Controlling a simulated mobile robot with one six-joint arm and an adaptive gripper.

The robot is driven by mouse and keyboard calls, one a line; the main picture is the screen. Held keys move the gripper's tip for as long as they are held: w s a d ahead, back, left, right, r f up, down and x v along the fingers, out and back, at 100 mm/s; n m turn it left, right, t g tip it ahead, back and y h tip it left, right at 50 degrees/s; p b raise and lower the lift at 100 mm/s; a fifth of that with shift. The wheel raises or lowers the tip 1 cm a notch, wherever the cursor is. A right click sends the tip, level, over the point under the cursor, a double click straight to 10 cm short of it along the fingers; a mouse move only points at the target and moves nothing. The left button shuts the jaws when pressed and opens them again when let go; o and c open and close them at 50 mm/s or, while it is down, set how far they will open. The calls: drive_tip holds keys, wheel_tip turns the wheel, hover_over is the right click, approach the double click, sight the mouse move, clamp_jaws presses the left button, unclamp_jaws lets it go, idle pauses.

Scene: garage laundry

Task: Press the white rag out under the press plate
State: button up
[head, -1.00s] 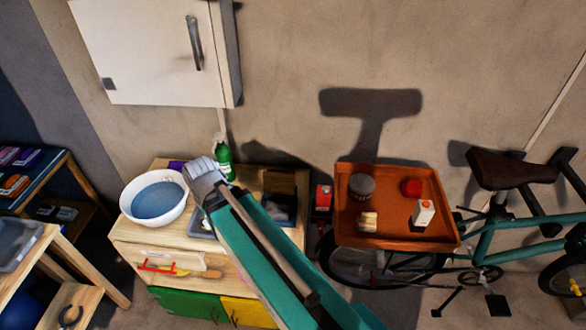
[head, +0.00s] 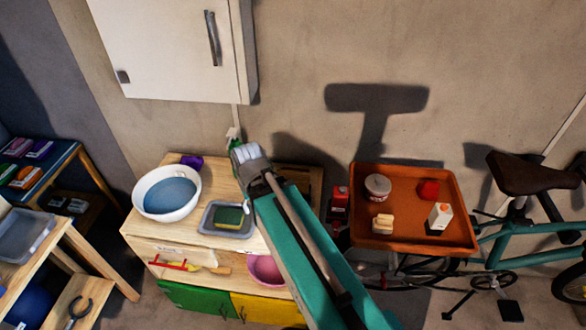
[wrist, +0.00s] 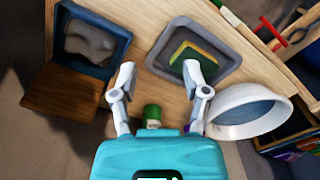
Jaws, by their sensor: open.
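In the wrist view a box with a blue inside (wrist: 122,46) stands on the wooden cabinet top. A greyish-white rag (wrist: 90,45) lies crumpled in it. A brown wooden plate (wrist: 62,95), which looks like the press plate, stands swung aside at the box's edge, not over the rag. My gripper (wrist: 160,80) is open and empty, its fingers apart over the cabinet top beside the box. In the head view my gripper (head: 247,155) is above the cabinet's back part, and my arm hides most of the box and the rag.
A grey tray (head: 208,230) with a green and yellow sponge (head: 229,216) and a white bowl of blue water (head: 167,192) stand on the cabinet. A green bottle (wrist: 152,112) is near my gripper. A white wall cabinet (head: 170,50) hangs above. An orange tray (head: 400,235) is right.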

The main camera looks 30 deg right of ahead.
drive_tip(key=n+g+y+p, duration=0.1)
drive_tip(key=n+g+p, duration=0.1)
drive_tip(key=n+p, duration=0.75)
approach(294, 177)
drive_tip(key=w+d+r+n+b, duration=0.2)
drive_tip(key=w+d+r, duration=0.1)
drive_tip(key=w, duration=0.2)
drive_tip(key=shift+w+f, duration=0.1)
drive_tip(key=shift+w, duration=0.05)
drive_tip(key=shift+f, duration=0.15)
drive_tip(key=f+b, duration=0.4)
drive_tip(key=s+a+f+b, duration=0.1)
drive_tip(key=f+b, duration=0.4)
drive_tip(key=s+f+b, duration=0.1)
drive_tip(key=f+b, duration=0.3)
drive_tip(key=shift+a+f, duration=0.15)
drive_tip(key=shift+a, duration=0.05)
